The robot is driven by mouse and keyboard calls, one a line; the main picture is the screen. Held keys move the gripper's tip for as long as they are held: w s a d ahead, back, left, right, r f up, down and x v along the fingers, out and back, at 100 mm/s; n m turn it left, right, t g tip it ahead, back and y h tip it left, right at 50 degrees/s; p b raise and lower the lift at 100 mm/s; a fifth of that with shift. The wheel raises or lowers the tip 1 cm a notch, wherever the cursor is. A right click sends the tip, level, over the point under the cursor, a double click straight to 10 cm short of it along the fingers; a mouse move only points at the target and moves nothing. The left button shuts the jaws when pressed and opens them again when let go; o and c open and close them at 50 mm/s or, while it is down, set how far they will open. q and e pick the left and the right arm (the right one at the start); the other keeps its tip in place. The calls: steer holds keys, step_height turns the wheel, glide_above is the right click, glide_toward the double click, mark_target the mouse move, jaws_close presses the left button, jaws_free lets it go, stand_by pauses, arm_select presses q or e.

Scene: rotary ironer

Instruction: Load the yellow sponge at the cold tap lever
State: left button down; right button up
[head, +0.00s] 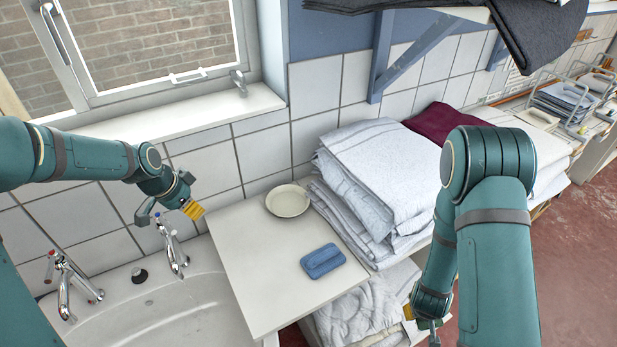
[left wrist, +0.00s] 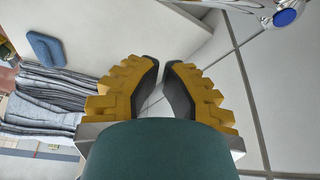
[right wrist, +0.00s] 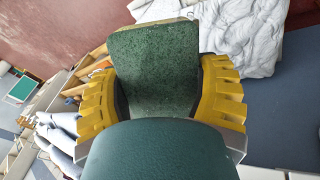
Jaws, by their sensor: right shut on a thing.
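A sponge with a rough green face and a thin tan edge (right wrist: 155,65) is between the fingers of my right gripper (right wrist: 160,85), which is shut on it. In the head view this gripper is at the bottom edge, right of the worktop, mostly hidden by its arm. The cold tap (head: 173,250), chrome with a blue mark, stands at the sink's back right. Its blue cap (left wrist: 286,17) shows in the left wrist view. My left gripper (head: 193,209) is above and beside the cold tap. Its fingertips nearly meet and hold nothing.
A blue sponge (head: 322,261) and a round cream dish (head: 288,200) rest on the white worktop (head: 255,270). The red-marked tap (head: 70,286) stands left, by a black plug (head: 139,275). Folded towels (head: 375,170) are stacked right of the worktop. The sink basin (head: 185,325) looks empty.

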mark_target(173, 229)
steer(key=shift+r, duration=0.15)
arm_select(q)
steer(key=s+a, duration=0.2)
steer(key=s, duration=0.1)
steer(key=shift+a+f, duration=0.2)
steer(key=shift+f, duration=0.2)
steer(key=shift+s+a, duration=0.1)
steer(key=shift+s+a+m+g+h+p, duration=0.15)
steer(key=shift+s+a+m+g+p, duration=0.2)
steer(key=shift+m, duration=0.3)
steer(key=shift+s+a+m+g+h+p, duration=0.1)
steer(key=shift+s+m+h, duration=0.05)
steer(key=shift+s+m, duration=0.4)
arm_select(e)
steer(key=shift+r, duration=0.3)
arm_select(q)
steer(key=shift+s+a, duration=0.2)
arm_select(e)
steer(key=shift+f, duration=0.15)
